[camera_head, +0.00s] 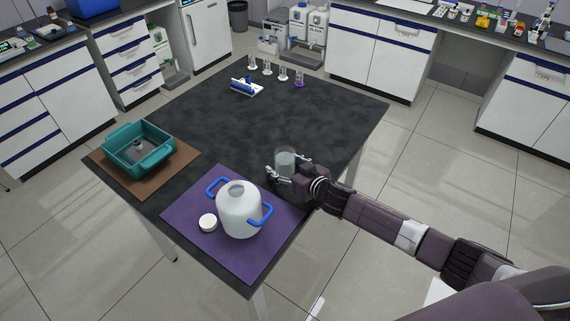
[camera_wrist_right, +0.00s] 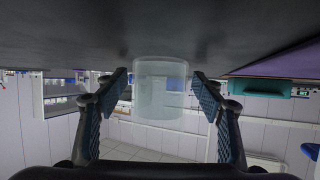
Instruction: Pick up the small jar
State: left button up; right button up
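The small jar (camera_head: 285,161) is a clear, pale glass cylinder. It stands upright on the dark table near its right edge in the head view. My right gripper (camera_head: 288,168) reaches it from the right, low over the table, with one finger on each side of the jar. In the right wrist view, which looks upside down, the jar (camera_wrist_right: 160,88) sits in the middle between the two fingers (camera_wrist_right: 162,92). Gaps show between the fingers and the jar on both sides, so the gripper is open. My left gripper is not in view.
A white vessel with blue handles (camera_head: 239,212) and a white cap (camera_head: 208,222) stand on a purple mat (camera_head: 190,228) nearby. A teal bin (camera_head: 125,158) sits on a brown mat at the left. A blue rack (camera_head: 246,87) and several small vials are at the back. The table's middle is clear.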

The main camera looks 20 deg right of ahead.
jog(key=c, duration=1.4)
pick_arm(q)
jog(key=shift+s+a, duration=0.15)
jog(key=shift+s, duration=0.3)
pick_arm(e)
jog(key=shift+r, duration=0.1)
jog(key=shift+r, duration=0.1)
